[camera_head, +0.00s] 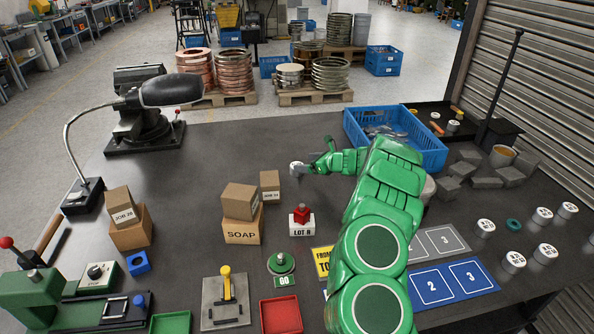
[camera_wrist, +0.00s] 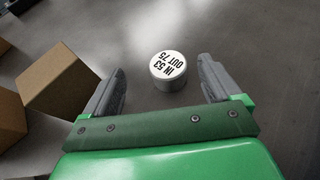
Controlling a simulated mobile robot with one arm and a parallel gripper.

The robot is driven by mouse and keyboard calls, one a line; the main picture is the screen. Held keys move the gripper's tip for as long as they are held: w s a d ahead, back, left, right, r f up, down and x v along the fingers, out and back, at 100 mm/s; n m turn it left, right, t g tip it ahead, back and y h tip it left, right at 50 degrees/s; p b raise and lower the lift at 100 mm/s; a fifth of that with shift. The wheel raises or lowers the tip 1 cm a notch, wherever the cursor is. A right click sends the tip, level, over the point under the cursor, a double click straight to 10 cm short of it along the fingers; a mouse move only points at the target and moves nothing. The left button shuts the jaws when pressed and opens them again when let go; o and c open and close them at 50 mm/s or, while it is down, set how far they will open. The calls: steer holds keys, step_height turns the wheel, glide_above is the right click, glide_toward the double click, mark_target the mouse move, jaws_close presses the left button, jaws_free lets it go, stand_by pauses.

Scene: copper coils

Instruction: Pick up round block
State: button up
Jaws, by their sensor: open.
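A round white block (camera_wrist: 168,67) with dark lettering "IN 53 OUT 75" stands upright on the dark table in the wrist view. It lies ahead of my gripper (camera_wrist: 161,88), between the lines of its two spread grey fingers and slightly beyond their tips. My gripper is open and empty. In the head view the round block (camera_head: 296,168) shows at the left of my gripper (camera_head: 312,168), close to its fingertips. I cannot tell from that view whether they touch. Several similar round white blocks (camera_head: 543,215) stand on the right part of the table.
A red-topped LOT 8 block (camera_head: 301,222) stands in front. A blue crate (camera_head: 428,158) sits behind my arm. The table (camera_head: 225,155) behind the boxes is clear.

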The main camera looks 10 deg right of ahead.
mark_target(293, 164)
step_height(293, 164, down, 3)
steer(key=shift+r, duration=0.15)
steer(key=shift+x, duration=1.15)
steer(key=shift+w+a+f, duration=0.25)
steer(key=shift+w+a, duration=0.2)
steer(key=shift+w, duration=0.35)
steer(key=shift+w+a+f, duration=0.2)
steer(key=shift+w+a, duration=0.2)
steer(key=shift+w, duration=0.4)
steer(key=shift+x, duration=1)
steer(key=shift+r, duration=0.1)
steer(key=shift+c, duration=0.2)
steer(key=c, duration=1.2)
